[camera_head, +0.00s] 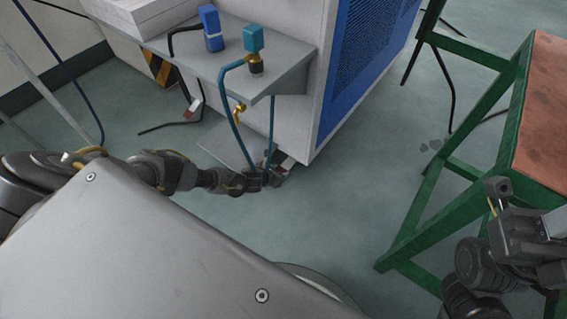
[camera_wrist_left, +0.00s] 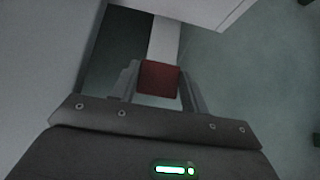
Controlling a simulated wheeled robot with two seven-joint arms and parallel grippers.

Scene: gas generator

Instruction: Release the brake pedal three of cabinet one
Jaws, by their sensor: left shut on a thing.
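The cabinet (camera_head: 318,105) is a pale box with a blue louvred side. Low at its near corner is a small red and white pedal (camera_head: 284,163), partly hidden by my left gripper (camera_head: 268,178). In the left wrist view, the pedal's red end (camera_wrist_left: 159,79) sits between the two fingers of my left gripper (camera_wrist_left: 160,88), which are shut on it. A pale bar runs from the red end toward the cabinet. My right gripper (camera_head: 498,190) is at the lower right, away from the cabinet; its finger opening is unclear.
A grey shelf (camera_head: 215,62) with blue-capped fittings (camera_head: 253,40) and hanging blue hoses overhangs my left gripper. Another red and white pedal (camera_head: 193,107) shows farther back. A green-framed table (camera_head: 440,215) stands at the right. The floor between it and the cabinet is clear.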

